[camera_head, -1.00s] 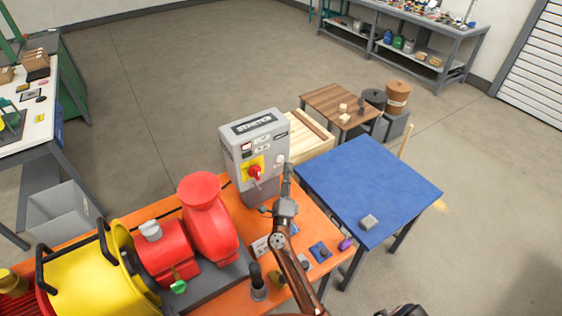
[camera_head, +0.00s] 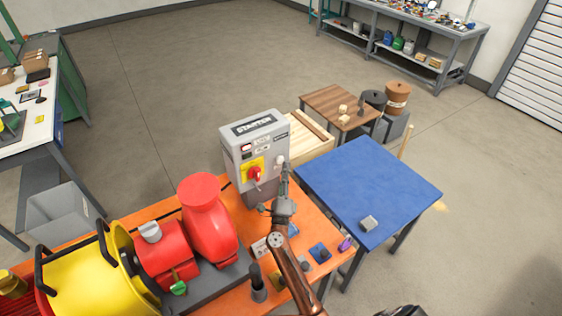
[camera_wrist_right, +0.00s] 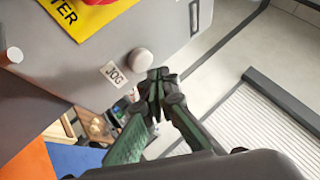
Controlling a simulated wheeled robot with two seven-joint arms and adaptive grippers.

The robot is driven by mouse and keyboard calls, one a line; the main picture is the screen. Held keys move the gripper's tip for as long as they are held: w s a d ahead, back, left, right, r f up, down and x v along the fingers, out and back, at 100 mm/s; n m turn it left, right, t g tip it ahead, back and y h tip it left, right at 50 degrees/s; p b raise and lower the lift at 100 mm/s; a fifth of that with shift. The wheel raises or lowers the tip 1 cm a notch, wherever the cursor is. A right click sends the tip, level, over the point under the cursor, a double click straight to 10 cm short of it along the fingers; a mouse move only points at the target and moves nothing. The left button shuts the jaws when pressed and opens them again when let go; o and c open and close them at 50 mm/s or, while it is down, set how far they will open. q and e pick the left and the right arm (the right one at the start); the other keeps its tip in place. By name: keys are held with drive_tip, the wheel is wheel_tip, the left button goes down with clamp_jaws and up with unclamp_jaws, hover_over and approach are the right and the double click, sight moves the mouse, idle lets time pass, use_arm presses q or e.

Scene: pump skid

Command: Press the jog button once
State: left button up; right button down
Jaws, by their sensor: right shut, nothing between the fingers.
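The grey starter box (camera_head: 250,143) stands upright on the orange bench, with a red rotary handle (camera_head: 255,173) on a yellow plate. In the right wrist view, the jog button (camera_wrist_right: 139,60) is a round, pale knob on the box face, beside a white JOG label (camera_wrist_right: 114,74). My right gripper (camera_head: 285,171) is shut and empty in front of the lower right of the box. In the right wrist view, its fingertips (camera_wrist_right: 158,75) are close beside the button, to its right; whether they touch it I cannot tell. My left gripper is not in view.
A red pump (camera_head: 208,220) and a yellow motor guard (camera_head: 85,275) fill the left of the orange bench (camera_head: 318,226). Small parts lie at its right end. A blue table (camera_head: 375,185) with a grey block (camera_head: 369,223) stands to the right, mostly clear.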

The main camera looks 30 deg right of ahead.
drive_tip(key=shift+w, duration=0.1)
idle(0.6)
drive_tip(key=shift+w, duration=0.35)
drive_tip(key=shift+w+a, duration=0.1)
drive_tip(key=shift+w, duration=0.35)
idle(0.6)
idle(0.3)
drive_tip(key=shift+s+p, duration=0.35)
drive_tip(key=shift+s, duration=0.55)
drive_tip(key=s, duration=0.1)
drive_tip(key=s+p, duration=0.1)
drive_tip(key=s, duration=0.3)
drive_tip(key=shift+d+p, duration=0.25)
drive_tip(key=shift+p, duration=0.05)
